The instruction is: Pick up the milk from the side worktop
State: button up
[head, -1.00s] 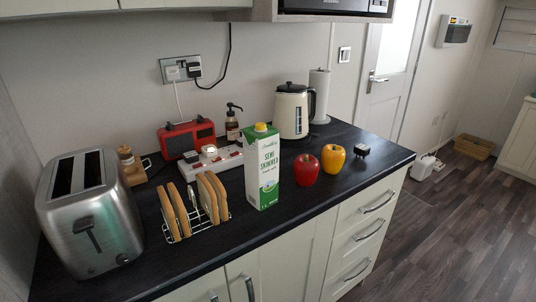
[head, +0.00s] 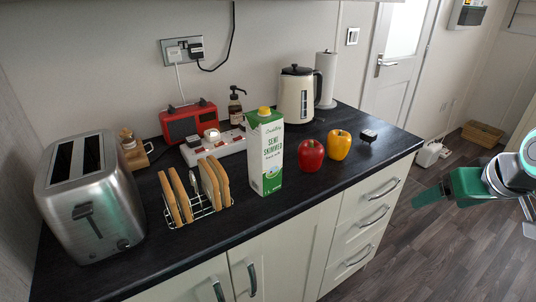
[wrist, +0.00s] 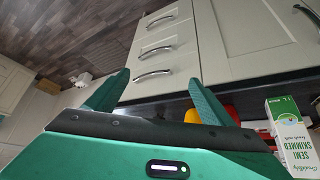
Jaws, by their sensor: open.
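The milk (head: 264,152) is a tall green and white carton with a yellow cap, upright near the front edge of the dark worktop (head: 330,185). In the wrist view the milk (wrist: 291,135) appears tilted at the right edge, partly cut off. My gripper (head: 428,196) is at the right of the head view, out over the floor in front of the drawers and well apart from the carton. In the wrist view its two green fingers (wrist: 155,95) are spread apart with nothing between them.
A white power strip (head: 222,146) and a kettle (head: 298,97) are behind. Drawers (head: 366,225) front the worktop.

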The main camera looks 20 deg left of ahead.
jog(key=w+a+r+n+t+y, duration=0.1)
jog(key=w+a+r+n+y, duration=0.1)
jog(key=a, duration=0.7)
jog(key=w+a+r+n+t+y, duration=0.1)
jog(key=a+r+n+y, duration=0.1)
jog(key=a, duration=0.7)
jog(key=n+y, duration=0.4)
jog(key=y, duration=0.1)
send_near(273, 141)
jog(key=w+a+f, duration=0.2)
jog(key=shift+g, duration=0.4)
jog(key=x, duration=0.4)
jog(key=shift+w+a+r, duration=0.25)
jog(key=shift+a+r, duration=0.05)
jog(key=shift+a, duration=0.1)
jog(key=shift+x, duration=3.05)
jog(key=shift+w+d+f, duration=0.1)
jog(key=shift+d, duration=0.1)
jog(key=c, duration=1.7)
grip_shut()
jog(key=shift+r, duration=0.25)
